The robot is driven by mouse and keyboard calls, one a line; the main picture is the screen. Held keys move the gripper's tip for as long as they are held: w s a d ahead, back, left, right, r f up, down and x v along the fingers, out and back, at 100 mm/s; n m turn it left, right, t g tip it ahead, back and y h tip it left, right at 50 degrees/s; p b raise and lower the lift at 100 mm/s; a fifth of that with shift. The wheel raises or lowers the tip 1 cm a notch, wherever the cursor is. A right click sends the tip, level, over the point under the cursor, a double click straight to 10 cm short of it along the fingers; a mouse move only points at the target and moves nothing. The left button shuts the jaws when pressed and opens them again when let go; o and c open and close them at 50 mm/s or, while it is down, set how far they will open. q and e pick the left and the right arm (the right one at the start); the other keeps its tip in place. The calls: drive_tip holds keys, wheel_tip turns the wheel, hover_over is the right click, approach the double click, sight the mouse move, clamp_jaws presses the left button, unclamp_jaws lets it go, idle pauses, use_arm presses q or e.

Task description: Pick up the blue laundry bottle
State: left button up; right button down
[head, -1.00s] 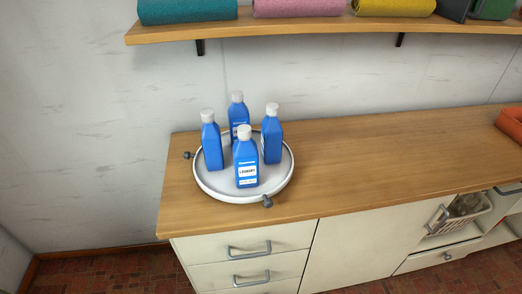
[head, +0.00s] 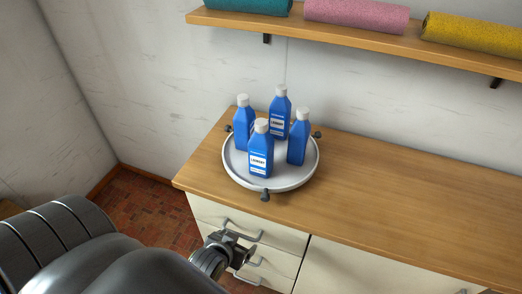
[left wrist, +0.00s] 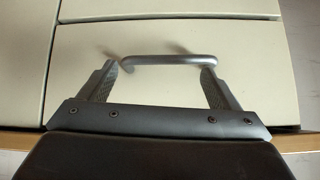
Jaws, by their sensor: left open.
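Several blue bottles with white caps stand upright on a round white tray. The front blue bottle (head: 261,163) has a white label that reads LAUNDRY. The back bottle (head: 280,112) has a similar label, seemingly with the same word. One bottle (head: 242,130) stands at the left and one (head: 299,140) at the right, with their labels turned mostly aside. My left gripper (head: 238,246) is low in front of the drawers, below and in front of the tray. In the left wrist view its fingers (left wrist: 160,82) are apart and empty, with a drawer handle in view beyond them. My right gripper is not in view.
The round tray (head: 234,172) has dark knobs around its rim and sits near the left end of the wooden counter (head: 400,200). The counter to its right is clear. A drawer handle (left wrist: 168,60) is close to my left fingers. A shelf (head: 350,42) with rolled towels hangs above.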

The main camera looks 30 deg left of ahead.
use_arm(q)
drive_tip(key=r+t, duration=0.1)
drive_tip(key=r, duration=0.2)
drive_tip(key=w+r, duration=0.1)
drive_tip(key=r, duration=0.3)
drive_tip(key=w+r+t, duration=0.1)
drive_tip(key=r, duration=0.3)
drive_tip(key=shift+d+n+t+y+p, duration=0.1)
drive_tip(key=shift+n+t+y+p, duration=0.2)
drive_tip(key=shift+p, duration=0.05)
drive_tip(key=t, duration=0.3)
approach(258, 157)
drive_tip(key=s+d, duration=0.2)
drive_tip(key=s, duration=0.2)
drive_tip(key=shift+n+y, duration=0.4)
drive_tip(key=p+x, duration=0.1)
drive_tip(key=x, duration=0.7)
drive_tip(key=p+x, duration=0.1)
drive_tip(key=x, duration=0.3)
drive_tip(key=shift+a+r+p, duration=0.25)
drive_tip(key=shift+a+p, duration=0.05)
drive_tip(key=shift+p, duration=0.05)
drive_tip(key=shift+w, duration=0.2)
drive_tip(key=shift+p+x, duration=0.7)
drive_tip(key=shift+x, duration=1.65)
drive_tip(key=shift+a+r, duration=0.1)
drive_tip(key=shift+r, duration=0.05)
drive_tip(key=c, duration=1.3)
